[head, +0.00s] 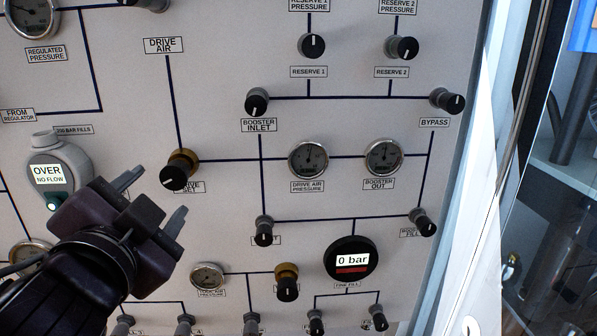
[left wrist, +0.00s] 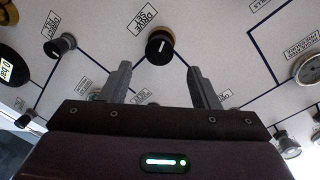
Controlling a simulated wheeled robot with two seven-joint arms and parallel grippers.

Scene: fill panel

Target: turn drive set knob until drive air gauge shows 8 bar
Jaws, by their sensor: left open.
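The drive set knob (head: 176,172) is a black knob on a brass collar on the pale panel, its label partly hidden below it. It also shows in the left wrist view (left wrist: 160,46), just beyond and between my fingertips, its white mark running roughly up and down the picture. The drive air pressure gauge (head: 308,158) is a round dark dial to the knob's right; its reading is too small to tell. My left gripper (head: 160,194) is open and empty, below and left of the knob in the head view, apart from it. My left fingers also show in the left wrist view (left wrist: 162,82).
A grey device reading OVER NO FLOW (head: 52,172) sticks out left of the knob, near my left gripper. A booster out gauge (head: 383,157), a 0 bar display (head: 351,260) and several black knobs stand out from the panel. A glass door edge borders the right.

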